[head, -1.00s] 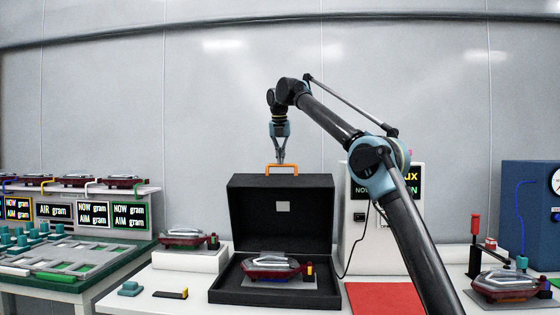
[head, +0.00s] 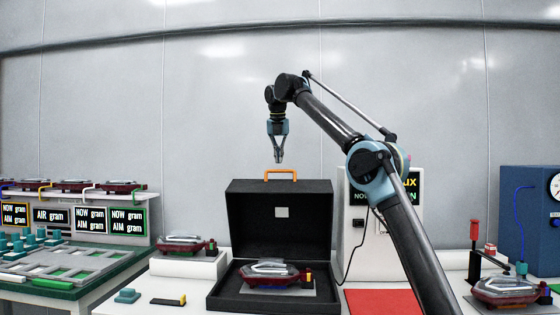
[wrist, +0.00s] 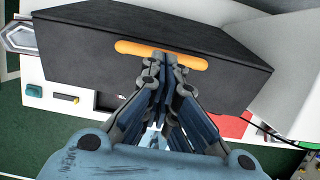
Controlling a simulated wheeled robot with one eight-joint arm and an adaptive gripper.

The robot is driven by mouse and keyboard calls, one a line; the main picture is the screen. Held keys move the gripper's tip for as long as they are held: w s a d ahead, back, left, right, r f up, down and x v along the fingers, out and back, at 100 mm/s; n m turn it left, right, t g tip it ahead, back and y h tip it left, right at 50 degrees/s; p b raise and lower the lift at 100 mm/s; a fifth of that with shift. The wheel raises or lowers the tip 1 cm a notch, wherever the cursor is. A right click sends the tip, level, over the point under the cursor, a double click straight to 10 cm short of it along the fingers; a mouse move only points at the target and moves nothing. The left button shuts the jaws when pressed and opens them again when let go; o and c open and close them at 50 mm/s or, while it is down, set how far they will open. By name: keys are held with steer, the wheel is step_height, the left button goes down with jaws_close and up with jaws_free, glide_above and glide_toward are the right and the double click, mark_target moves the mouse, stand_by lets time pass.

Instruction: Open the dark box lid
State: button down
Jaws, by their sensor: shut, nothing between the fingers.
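The dark box lid (head: 253,215) stands raised and roughly upright at the back of the dark box (head: 225,296), with an orange handle (head: 280,174) on its top edge. A tail lamp (head: 273,272) sits in the open box. My gripper (head: 279,160) is shut and empty, pointing down just above the handle. In the wrist view the lid (wrist: 90,45) lies beyond my fingers (wrist: 160,85), and the orange handle (wrist: 130,47) shows behind the fingertips. The head view shows a small gap between fingertips and handle.
A tail lamp on a white block (head: 185,262) stands left of the box. A white device with a display (head: 357,245) and a red mat (head: 385,302) are to the right. A rack of displays (head: 70,218) stands far left.

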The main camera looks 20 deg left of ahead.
steer(key=shift+s+d, duration=1.2)
steer(key=shift+s, duration=3.7)
steer(key=w+d+f+m, duration=0.1)
steer(key=d+f+m, duration=0.3)
steer(key=d, duration=0.5)
steer(key=w+d+f+m, duration=0.1)
steer(key=d+f+m, duration=0.1)
steer(key=d+m, duration=0.6)
steer(key=s+d+f+m, duration=0.35)
steer(key=d+f, duration=0.25)
steer(key=d, duration=0.3)
steer(key=s+d+f+m, duration=0.2)
steer(key=d+f+m, duration=0.3)
steer(key=d, duration=0.5)
steer(key=s+d+f+m, duration=0.5)
steer(key=s+f+m, duration=0.1)
steer(key=f, duration=0.5)
steer(key=s+d+f+m, duration=0.6)
steer(key=s+f, duration=0.2)
steer(key=f, duration=0.3)
steer(key=s+d+f+m+g, duration=0.1)
steer(key=s+d+f+m, duration=0.5)
steer(key=f, duration=0.5)
steer(key=shift+s+d+f+h, duration=0.2)
steer(key=shift+s+f+h, duration=0.2)
steer(key=shift+s, duration=0.5)
steer(key=shift+w+f, duration=0.15)
steer(key=shift+w, duration=0.3)
